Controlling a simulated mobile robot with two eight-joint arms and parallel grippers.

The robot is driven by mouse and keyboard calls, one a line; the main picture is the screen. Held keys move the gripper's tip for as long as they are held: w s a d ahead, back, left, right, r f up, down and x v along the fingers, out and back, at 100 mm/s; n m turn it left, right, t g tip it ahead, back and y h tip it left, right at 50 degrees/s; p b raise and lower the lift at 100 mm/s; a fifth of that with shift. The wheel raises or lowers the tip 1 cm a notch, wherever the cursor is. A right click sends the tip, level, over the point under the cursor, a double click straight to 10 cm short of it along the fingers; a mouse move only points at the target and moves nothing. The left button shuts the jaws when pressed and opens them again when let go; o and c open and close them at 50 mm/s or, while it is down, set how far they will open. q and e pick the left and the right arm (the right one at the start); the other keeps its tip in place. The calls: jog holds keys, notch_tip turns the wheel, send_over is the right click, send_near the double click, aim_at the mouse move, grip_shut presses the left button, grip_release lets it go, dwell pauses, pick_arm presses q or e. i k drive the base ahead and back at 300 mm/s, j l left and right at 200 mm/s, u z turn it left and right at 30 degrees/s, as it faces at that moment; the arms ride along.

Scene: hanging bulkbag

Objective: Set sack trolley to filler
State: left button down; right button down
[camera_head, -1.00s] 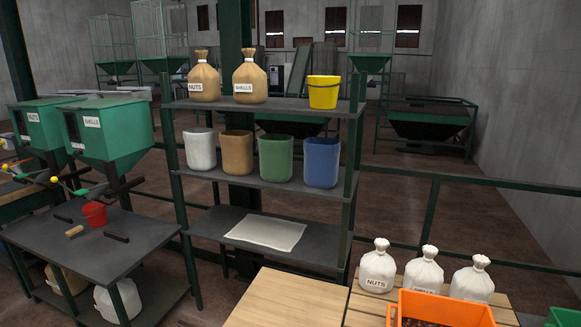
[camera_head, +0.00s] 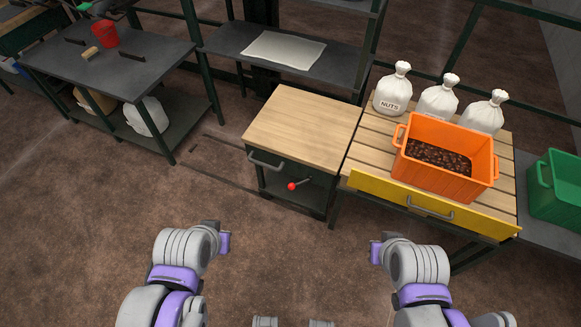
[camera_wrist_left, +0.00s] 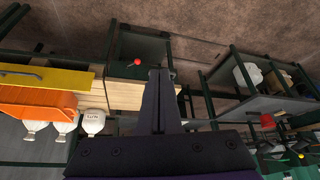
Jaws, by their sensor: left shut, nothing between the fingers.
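A wooden-topped cabinet (camera_head: 305,128), which looks like the trolley, stands mid-view with a grey handle (camera_head: 265,161) and a red-knobbed lever (camera_head: 292,186) on its front. Its left side is beside dark floor tracks (camera_head: 235,172). The red knob also shows in the left wrist view (camera_wrist_left: 137,62). My left gripper (camera_head: 224,243) is in front of the cabinet, low and apart from it; its fingers are together and empty in the left wrist view (camera_wrist_left: 158,74). My right gripper (camera_head: 376,252) is to the right, apart from everything; its fingers are not clear. The filler hoppers are out of the head view.
A slatted bench (camera_head: 368,150) with a yellow front (camera_head: 430,203) adjoins on the right, bearing white sacks (camera_head: 393,92) and an orange crate (camera_head: 480,188) of nuts. A green bin (camera_head: 560,185) is far right. A dark workbench (camera_head: 140,65) stands left. Floor in front is clear.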

aim_at(297, 133)
jog(key=i+j+z, duration=0.25)
jog(key=i, duration=0.2)
jog(key=i+j+z, duration=0.25)
jog(key=i, duration=0.15)
